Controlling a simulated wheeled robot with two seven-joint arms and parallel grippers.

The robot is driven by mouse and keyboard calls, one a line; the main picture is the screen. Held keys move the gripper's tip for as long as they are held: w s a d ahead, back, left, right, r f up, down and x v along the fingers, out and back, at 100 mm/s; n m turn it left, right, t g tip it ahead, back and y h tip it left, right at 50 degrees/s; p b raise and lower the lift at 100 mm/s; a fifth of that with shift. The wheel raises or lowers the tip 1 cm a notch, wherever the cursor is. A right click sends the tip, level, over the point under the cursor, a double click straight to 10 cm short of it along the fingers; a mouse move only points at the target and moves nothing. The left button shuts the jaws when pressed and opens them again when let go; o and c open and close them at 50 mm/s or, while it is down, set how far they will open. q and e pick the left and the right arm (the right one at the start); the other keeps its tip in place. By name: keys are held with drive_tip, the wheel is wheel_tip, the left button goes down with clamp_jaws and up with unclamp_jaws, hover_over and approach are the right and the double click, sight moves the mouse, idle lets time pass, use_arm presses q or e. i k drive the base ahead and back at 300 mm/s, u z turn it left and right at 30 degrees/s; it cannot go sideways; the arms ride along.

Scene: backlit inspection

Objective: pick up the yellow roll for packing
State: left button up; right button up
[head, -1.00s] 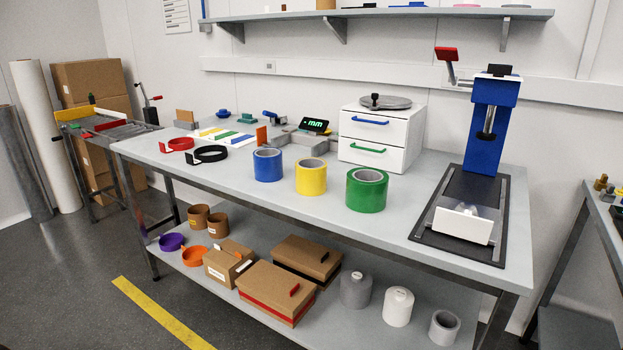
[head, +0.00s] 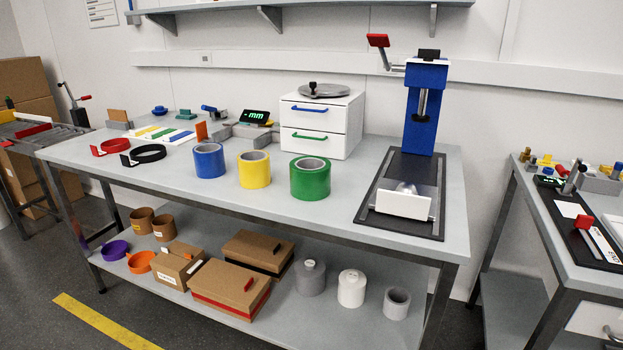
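The yellow roll (head: 254,170) stands upright on the grey workbench top (head: 300,215), near its front edge. It sits between the blue roll (head: 209,161) on its left and the green roll (head: 310,179) on its right, with small gaps on both sides. Its open core faces up and nothing hides it. Neither of my grippers shows in the head view.
A white drawer unit (head: 321,124) stands behind the rolls. A blue press (head: 425,110) on a dark base stands at right. Red and black rings (head: 149,154) lie at left. Boxes (head: 229,290) and several rolls fill the lower shelf. A second bench (head: 575,250) stands at right.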

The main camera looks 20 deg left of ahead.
sight(254, 169)
drive_tip(key=u, duration=0.4)
drive_tip(key=k, duration=0.5)
drive_tip(key=u, duration=1.55)
drive_tip(key=i, duration=1.6)
drive_tip(key=z, duration=0.9)
drive_tip(key=i, duration=0.65)
drive_tip(key=z, duration=0.5)
